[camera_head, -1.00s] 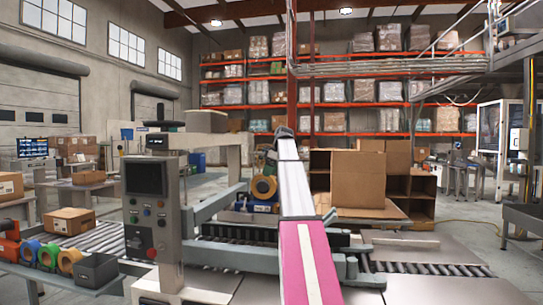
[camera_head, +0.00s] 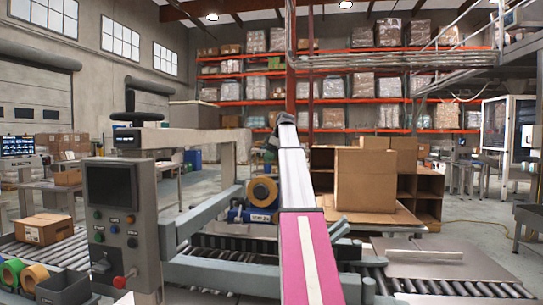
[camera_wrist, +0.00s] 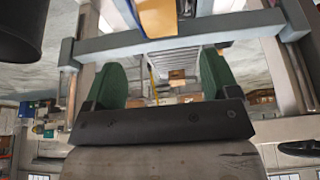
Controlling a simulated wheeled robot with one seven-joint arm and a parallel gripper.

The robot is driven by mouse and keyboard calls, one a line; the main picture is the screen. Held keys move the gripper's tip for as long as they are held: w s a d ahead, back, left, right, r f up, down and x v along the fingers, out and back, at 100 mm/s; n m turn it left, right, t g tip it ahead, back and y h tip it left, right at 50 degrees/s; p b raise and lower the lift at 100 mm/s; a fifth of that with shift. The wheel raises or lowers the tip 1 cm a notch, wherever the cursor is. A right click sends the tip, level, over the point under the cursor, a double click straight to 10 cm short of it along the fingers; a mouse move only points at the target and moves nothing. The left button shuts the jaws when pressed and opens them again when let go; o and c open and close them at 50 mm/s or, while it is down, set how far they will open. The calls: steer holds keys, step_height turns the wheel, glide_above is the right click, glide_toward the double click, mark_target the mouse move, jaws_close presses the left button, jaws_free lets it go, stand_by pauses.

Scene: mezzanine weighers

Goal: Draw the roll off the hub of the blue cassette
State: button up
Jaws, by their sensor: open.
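The blue cassette (camera_head: 258,214) stands on the weigher line just left of my arm in the head view. A tan roll with a dark centre (camera_head: 262,191) is upright at its hub. The arm hides what lies to their right. In the wrist view my gripper (camera_wrist: 161,80) has two green fingers spread wide apart, with nothing between them. An orange-tan surface (camera_wrist: 157,17) shows at the top edge beyond the fingers, with a bluish edge beside it; I cannot tell if it is the roll. The gripper's fingers do not show clearly in the head view.
A grey control post (camera_head: 118,215) with a screen stands left of the cassette. Grey frame bars (camera_head: 215,272) cross in front of it. Roller conveyors (camera_head: 405,284) run below. A cardboard box (camera_head: 364,180) stands at right. Green and tan rolls lie at lower left.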

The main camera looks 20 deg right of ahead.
steer(key=x, duration=0.9)
steer(key=shift+w+a+f, duration=0.1)
steer(key=c, duration=1.3)
steer(key=shift+r, duration=0.25)
